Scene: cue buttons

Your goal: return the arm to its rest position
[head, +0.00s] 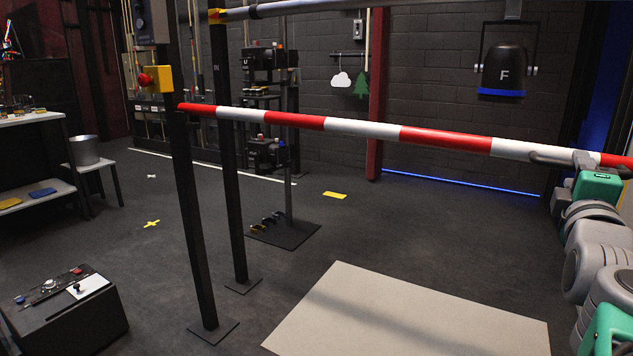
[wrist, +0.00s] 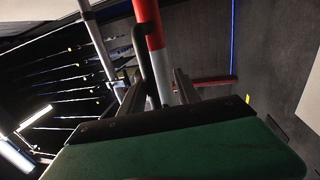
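My arm comes in at the right edge of the head view. My gripper (head: 580,160) is beside the right part of a red-and-white striped bar (head: 365,129). In the wrist view, the two fingers of my gripper (wrist: 157,84) stand apart. A dark curved handle (wrist: 146,55) on the striped bar (wrist: 152,35) shows between or just beyond them. I cannot tell whether either finger touches the handle. Nothing is clearly held.
Black posts (head: 195,225) carry the bar's left end. A pale mat (head: 410,315) lies on the floor below. A black box with small items (head: 65,310) stands at lower left. The middle floor is mostly clear.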

